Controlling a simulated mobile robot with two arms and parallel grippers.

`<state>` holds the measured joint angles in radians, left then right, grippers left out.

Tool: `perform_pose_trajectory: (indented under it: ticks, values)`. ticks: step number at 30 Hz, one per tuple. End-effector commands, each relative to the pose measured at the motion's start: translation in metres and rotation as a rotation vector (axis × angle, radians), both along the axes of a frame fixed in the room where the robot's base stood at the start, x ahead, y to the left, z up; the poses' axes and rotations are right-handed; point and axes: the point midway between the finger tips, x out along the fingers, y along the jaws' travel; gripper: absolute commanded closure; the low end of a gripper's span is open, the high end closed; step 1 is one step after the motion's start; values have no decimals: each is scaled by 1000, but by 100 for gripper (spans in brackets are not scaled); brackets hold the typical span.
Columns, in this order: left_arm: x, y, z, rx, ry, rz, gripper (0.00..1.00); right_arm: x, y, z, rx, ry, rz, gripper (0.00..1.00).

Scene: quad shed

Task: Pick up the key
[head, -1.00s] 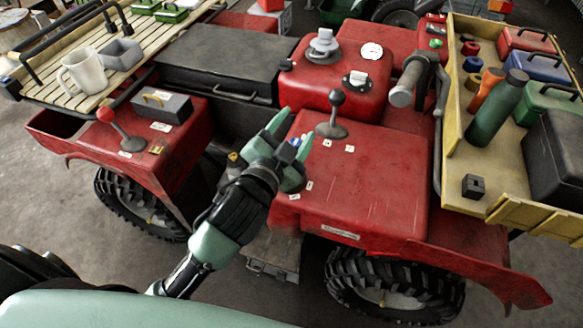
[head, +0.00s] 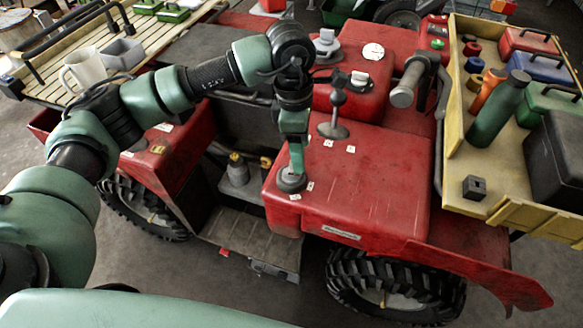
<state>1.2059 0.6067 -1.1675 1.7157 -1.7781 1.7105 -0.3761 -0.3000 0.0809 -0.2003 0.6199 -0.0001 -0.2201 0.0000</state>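My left gripper (head: 291,172) comes down over the front left corner of the red quad body (head: 365,190). Its fingertips are at a round grey fitting (head: 291,183) on that top face, apparently touching it or just above it. The fingers show nearly edge-on, so I cannot tell whether they are open or shut. I cannot make out the key; anything between or behind the fingers is hidden. My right gripper is not in view.
A grey handlebar grip (head: 402,96) is further right. A yellow-walled tray (head: 448,110) holds a green bottle (head: 498,108) and boxes. A white mug (head: 84,68) stands on the left slatted rack.

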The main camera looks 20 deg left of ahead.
Motion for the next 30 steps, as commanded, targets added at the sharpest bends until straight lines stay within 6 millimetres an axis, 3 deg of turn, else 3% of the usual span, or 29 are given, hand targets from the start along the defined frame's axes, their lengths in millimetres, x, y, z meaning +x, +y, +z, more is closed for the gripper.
perform_pose_trajectory:
  ticks: [1,5,21,30]
  values:
    - [5,15,4,56,-9,8,42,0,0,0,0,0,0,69]
    - [8,29,1,111,-12,16,42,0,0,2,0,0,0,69]
    - [11,24,-66,106,-10,15,42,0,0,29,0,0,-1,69]
    - [12,24,-71,104,-14,14,45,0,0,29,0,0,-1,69]
